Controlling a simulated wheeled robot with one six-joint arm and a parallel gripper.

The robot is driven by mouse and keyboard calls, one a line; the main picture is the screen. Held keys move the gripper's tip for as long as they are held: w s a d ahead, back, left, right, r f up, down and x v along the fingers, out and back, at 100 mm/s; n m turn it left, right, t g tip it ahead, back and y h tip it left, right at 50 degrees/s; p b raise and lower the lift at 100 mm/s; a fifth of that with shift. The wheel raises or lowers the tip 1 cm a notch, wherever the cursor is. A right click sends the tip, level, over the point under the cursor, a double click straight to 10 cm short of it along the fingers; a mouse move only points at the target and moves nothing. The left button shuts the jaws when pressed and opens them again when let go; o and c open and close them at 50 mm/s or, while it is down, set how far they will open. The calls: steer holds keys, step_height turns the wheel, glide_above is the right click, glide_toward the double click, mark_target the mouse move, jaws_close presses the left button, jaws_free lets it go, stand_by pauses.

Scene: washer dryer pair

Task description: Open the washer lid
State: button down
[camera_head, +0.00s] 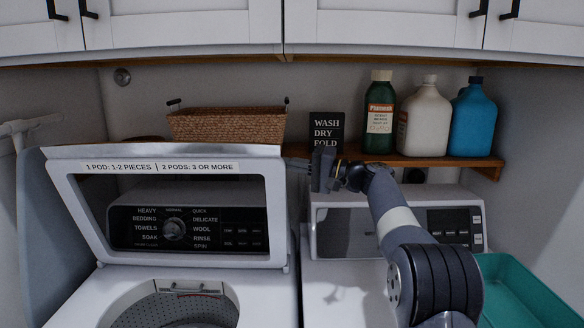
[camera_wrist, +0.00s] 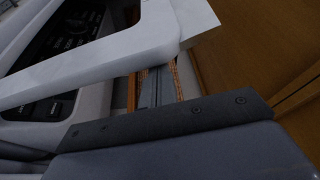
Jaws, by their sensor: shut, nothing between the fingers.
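The washer lid (camera_head: 160,155) is raised and leans back, a white frame with a clear window and a pod label along its top edge. The washer (camera_head: 265,300) stands at the left, its drum opening (camera_head: 180,305) showing below the lid. My gripper (camera_head: 298,162) is shut and empty beside the lid's upper right corner; I cannot tell whether it touches it. In the wrist view the lid's white frame (camera_wrist: 100,65) crosses the upper left, and the gripper (camera_wrist: 155,85) points past its corner.
A dryer (camera_head: 330,215) stands on the right, behind my arm. A wooden shelf (camera_head: 480,162) holds a wicker basket (camera_head: 228,125), a black sign (camera_head: 326,130) and several bottles (camera_head: 425,117) close to my gripper. A teal bin (camera_head: 525,290) is at lower right. White cabinets (camera_head: 380,25) hang above.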

steer(key=b+v, duration=0.2)
steer(key=v, duration=0.9)
steer(key=shift+a, duration=0.15)
steer(key=w+p+x, duration=0.1)
steer(key=p+x, duration=0.3)
steer(key=x, duration=0.7)
steer(key=shift+w+r, duration=0.2)
steer(key=shift+w, duration=0.05)
steer(key=shift+f, duration=0.1)
